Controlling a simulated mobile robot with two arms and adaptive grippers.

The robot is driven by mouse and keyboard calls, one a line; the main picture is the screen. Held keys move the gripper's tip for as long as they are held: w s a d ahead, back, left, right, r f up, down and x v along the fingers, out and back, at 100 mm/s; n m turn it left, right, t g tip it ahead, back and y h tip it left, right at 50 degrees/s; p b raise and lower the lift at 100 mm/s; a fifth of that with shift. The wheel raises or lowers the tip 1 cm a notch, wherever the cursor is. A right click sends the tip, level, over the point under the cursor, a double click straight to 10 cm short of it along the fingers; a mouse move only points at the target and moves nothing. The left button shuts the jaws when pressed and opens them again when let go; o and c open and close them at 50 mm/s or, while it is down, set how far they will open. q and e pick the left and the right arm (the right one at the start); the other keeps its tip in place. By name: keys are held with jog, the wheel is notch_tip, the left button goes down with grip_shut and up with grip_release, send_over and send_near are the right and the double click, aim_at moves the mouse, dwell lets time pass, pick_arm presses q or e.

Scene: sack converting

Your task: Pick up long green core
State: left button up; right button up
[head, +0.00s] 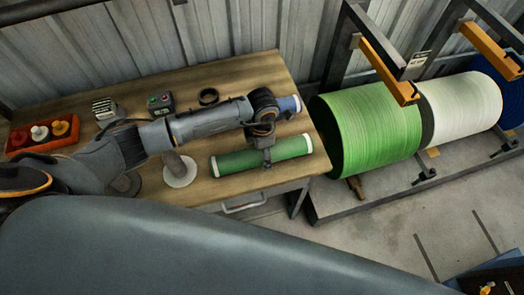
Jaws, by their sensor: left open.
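The long green core (240,161) is a green tube with pale ends, lying on its side near the front right edge of the wooden table (228,82). My left arm reaches in from the left across the table. My left gripper (267,162) points down over the right half of the core and is open. Its fingertips are at the core, but I cannot tell whether they touch it. The gripper hides a small part of the core. My right gripper is not in view.
A blue core (288,104) lies behind my left wrist, partly hidden. A red tray (42,136), a button box (160,104) and a black ring (208,97) are on the table. Large green (370,132) and white (462,107) rolls stand on a rack at right.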

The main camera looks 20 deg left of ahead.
pick_arm(q)
jog(key=shift+f, duration=1)
jog(key=c, duration=1.5)
jog(key=shift+r, duration=0.1)
jog(key=shift+c, duration=0.8)
